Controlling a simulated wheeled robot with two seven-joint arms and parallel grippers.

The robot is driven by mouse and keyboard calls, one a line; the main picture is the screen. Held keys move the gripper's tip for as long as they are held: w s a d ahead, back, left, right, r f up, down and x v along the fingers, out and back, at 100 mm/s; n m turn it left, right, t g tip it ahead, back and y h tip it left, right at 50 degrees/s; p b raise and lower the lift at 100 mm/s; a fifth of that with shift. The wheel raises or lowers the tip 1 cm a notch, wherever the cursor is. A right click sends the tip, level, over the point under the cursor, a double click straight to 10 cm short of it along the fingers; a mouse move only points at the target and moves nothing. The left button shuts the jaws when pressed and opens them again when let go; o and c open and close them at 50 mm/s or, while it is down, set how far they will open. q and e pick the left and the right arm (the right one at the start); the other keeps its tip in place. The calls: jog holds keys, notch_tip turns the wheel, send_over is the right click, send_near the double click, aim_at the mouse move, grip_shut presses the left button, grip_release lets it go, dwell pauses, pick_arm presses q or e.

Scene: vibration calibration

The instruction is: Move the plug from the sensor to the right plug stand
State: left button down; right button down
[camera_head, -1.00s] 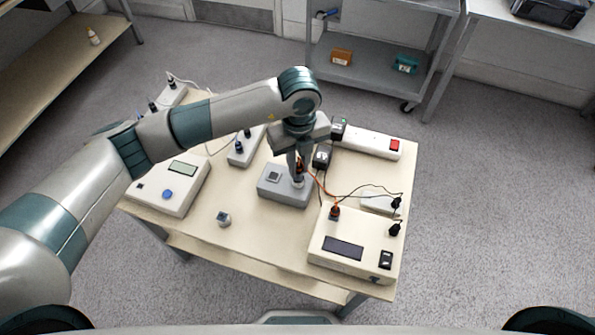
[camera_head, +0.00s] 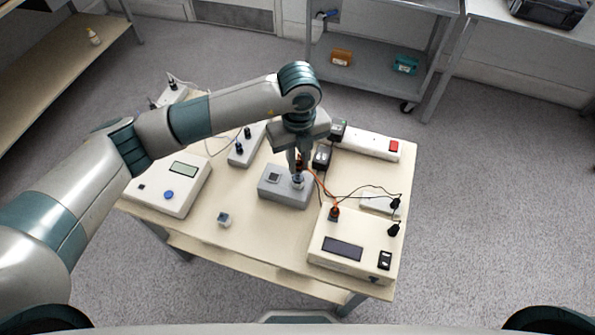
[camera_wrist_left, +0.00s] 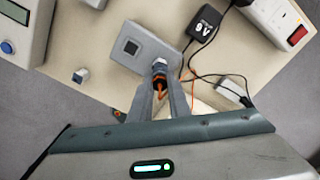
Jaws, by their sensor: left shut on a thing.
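My left gripper (camera_head: 299,166) points down over the grey block (camera_head: 272,191), shut on the dark plug with orange bands (camera_wrist_left: 159,82). The silver cylindrical sensor (camera_head: 298,182) stands on the right part of this block, just below the fingertips. It also shows in the wrist view (camera_wrist_left: 159,65), in line with the plug; the plug looks raised, but I cannot tell whether its tip is clear. An orange cable runs from the plug to the cream box (camera_head: 320,262). A light grey stand (camera_head: 240,157) with dark posts is behind; I cannot tell which plug stand is the right one. My right gripper is not in view.
A cream device with a blue button (camera_head: 168,195) is at the left. A small cube (camera_head: 223,219) lies at the front. A black adapter (camera_head: 321,157) and a white power strip (camera_head: 370,144) are behind right. Loose cables cross the right side.

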pick_arm(q)
jog(key=shift+r+p, duration=0.35)
jog(key=shift+r, duration=0.65)
